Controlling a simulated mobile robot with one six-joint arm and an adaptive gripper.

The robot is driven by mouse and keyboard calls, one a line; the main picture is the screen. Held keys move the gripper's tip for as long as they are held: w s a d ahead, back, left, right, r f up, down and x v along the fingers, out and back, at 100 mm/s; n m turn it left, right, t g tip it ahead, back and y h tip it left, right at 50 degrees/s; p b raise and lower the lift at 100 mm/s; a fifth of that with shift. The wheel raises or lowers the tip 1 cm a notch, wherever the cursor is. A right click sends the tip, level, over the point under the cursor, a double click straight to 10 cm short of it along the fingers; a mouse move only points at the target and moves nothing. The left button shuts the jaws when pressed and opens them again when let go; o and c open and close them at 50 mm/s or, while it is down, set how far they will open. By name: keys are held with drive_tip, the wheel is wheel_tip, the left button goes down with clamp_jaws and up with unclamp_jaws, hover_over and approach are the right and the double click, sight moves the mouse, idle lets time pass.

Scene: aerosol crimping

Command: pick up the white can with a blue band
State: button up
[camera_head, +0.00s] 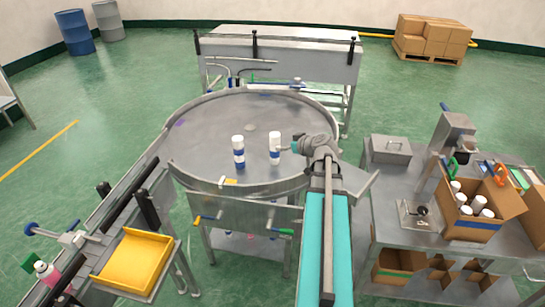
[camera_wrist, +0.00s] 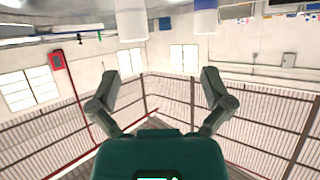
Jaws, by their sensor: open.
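Two white cans with a blue band stand upright on the round metal table in the head view: a left can (camera_head: 238,146) and a right can (camera_head: 275,140). My gripper (camera_head: 287,148) is just right of the right can, at about its mid-height; whether it touches the can is unclear. In the wrist view my gripper (camera_wrist: 160,76) is open, with nothing between its fingers. One can (camera_wrist: 131,22) shows white at the top edge of that view, beyond the fingertips. Another can (camera_wrist: 205,20) shows white and blue to its right. Both are cut off by the edge.
The round table (camera_head: 215,115) has a raised rim (camera_head: 205,184) and wide free room behind the cans. A conveyor with a yellow tray (camera_head: 133,262) is at front left. A side table on the right bears a cardboard box (camera_head: 480,230) of white cans and a grey metal box (camera_head: 390,152).

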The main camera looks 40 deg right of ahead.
sight(278, 137)
drive_tip(key=d, duration=0.1)
drive_tip(key=s+d, duration=0.1)
drive_tip(key=d+r, duration=0.1)
drive_tip(key=shift+s+d+t+h, duration=0.2)
drive_tip(key=shift+d+t+h, duration=0.1)
drive_tip(key=shift+t+h, duration=0.1)
drive_tip(key=b+x, duration=0.3)
drive_tip(key=x, duration=0.4)
drive_tip(key=shift+f, duration=0.15)
drive_tip(key=shift+w+f, duration=0.2)
drive_tip(key=shift+w, duration=0.5)
drive_tip(key=shift+w, duration=0.1)
drive_tip(key=shift+b+x, duration=1.25)
drive_tip(key=shift+x, duration=1.3)
drive_tip(key=shift+f, duration=0.1)
